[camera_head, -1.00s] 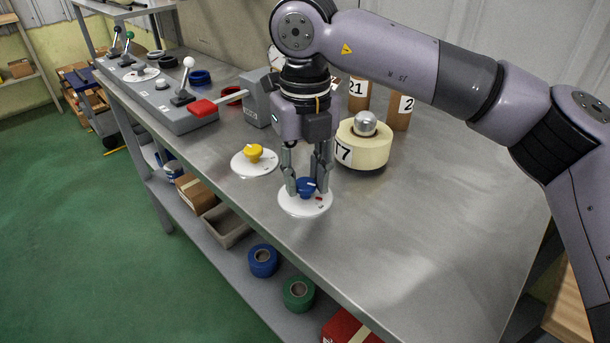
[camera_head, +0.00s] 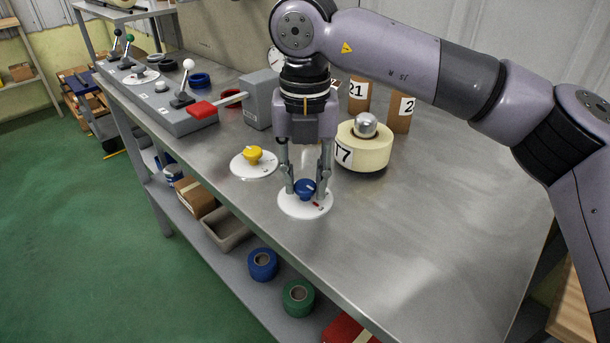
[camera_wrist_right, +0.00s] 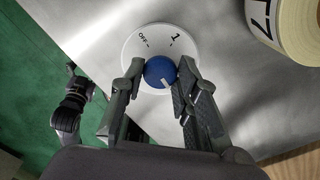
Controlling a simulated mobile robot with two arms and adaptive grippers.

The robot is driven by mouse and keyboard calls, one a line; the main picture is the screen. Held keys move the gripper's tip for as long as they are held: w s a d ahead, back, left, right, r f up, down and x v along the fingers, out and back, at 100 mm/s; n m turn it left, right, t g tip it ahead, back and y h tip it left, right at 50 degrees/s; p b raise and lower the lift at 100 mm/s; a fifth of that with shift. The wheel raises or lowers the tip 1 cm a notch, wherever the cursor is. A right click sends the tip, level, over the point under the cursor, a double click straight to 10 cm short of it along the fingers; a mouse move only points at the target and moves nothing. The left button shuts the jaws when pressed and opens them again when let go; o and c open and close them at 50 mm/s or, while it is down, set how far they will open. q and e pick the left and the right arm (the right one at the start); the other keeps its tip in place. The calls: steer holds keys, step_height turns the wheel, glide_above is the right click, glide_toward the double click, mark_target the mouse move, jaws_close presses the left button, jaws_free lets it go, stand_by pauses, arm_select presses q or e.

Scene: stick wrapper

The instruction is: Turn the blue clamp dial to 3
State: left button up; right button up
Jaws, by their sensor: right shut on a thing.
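The blue clamp dial knob (camera_head: 304,188) stands on a round white dial plate (camera_head: 293,208) near the front edge of the metal bench. My right gripper (camera_head: 305,190) points down over it, one finger on each side, shut on the knob. The right wrist view shows the blue knob (camera_wrist_right: 160,71) between the fingertips, with a white pointer line towards its lower right. The fingers and my gripper body hide the plate's near side.
A yellow knob (camera_head: 253,153) on a white plate stands left of the blue one. A cream roll marked 17 (camera_head: 362,150) stands behind right. A grey box (camera_head: 257,98) with a red-ended lever is further back. The bench's right part is clear.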

mark_target(304, 185)
steer(key=shift+r, duration=0.1)
steer(key=o, duration=1.2)
steer(key=shift+c, duration=0.2)
step_height(304, 185, up, 12)
